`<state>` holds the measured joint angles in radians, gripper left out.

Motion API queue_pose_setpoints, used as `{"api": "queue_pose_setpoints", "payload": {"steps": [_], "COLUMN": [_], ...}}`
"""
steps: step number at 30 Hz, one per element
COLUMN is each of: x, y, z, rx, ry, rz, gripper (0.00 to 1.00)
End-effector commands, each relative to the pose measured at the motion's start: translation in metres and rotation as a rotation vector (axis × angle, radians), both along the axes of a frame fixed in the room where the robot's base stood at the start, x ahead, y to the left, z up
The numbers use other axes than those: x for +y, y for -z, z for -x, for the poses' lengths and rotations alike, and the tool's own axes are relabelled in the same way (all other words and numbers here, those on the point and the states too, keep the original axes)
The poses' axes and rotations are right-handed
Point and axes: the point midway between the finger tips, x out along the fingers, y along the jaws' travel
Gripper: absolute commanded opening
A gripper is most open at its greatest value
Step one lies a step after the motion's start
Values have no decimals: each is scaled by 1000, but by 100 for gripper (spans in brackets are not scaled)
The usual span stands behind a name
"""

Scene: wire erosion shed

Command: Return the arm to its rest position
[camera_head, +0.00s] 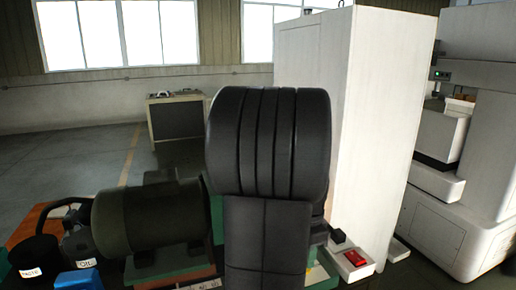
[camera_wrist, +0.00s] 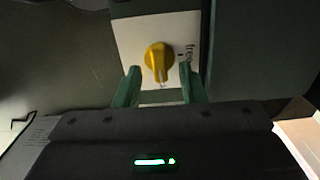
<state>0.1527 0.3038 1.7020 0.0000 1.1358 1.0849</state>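In the wrist view my gripper (camera_wrist: 160,72) shows two green fingers standing apart, with clear gaps to either side of a yellow rotary knob (camera_wrist: 159,57). The knob sits on a white plate with dark lettering (camera_wrist: 183,26); its pointer is directed downward in the picture. The fingers do not close on it, and I cannot tell how far the tips are from the plate. In the head view my black arm fills the middle and hides my gripper and the knob.
In the head view a dark green cylindrical motor (camera_head: 152,217) lies left of my arm. A black pot (camera_head: 36,258) and a blue object (camera_head: 78,280) stand lower left. A tall white cabinet (camera_head: 375,110) and a red switch (camera_head: 355,258) are close right. Open floor (camera_head: 62,160) lies far left.

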Motion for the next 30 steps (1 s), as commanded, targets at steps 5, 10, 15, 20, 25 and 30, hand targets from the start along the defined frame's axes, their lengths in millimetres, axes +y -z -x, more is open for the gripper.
{"api": "queue_pose_setpoints", "payload": {"steps": [5,10,15,20,25,30], "x": [0,0,0,0,0,0], "y": [19,19,19,19,19,19], "z": [0,0,0,0,0,0], "rx": [-1,-1,-1,-1,-1,0], "ry": [-65,-206,-346,-478,-617,-757], "rz": [1,0,0,0,0,0], "gripper": [37,37,37,37,37,37]}}
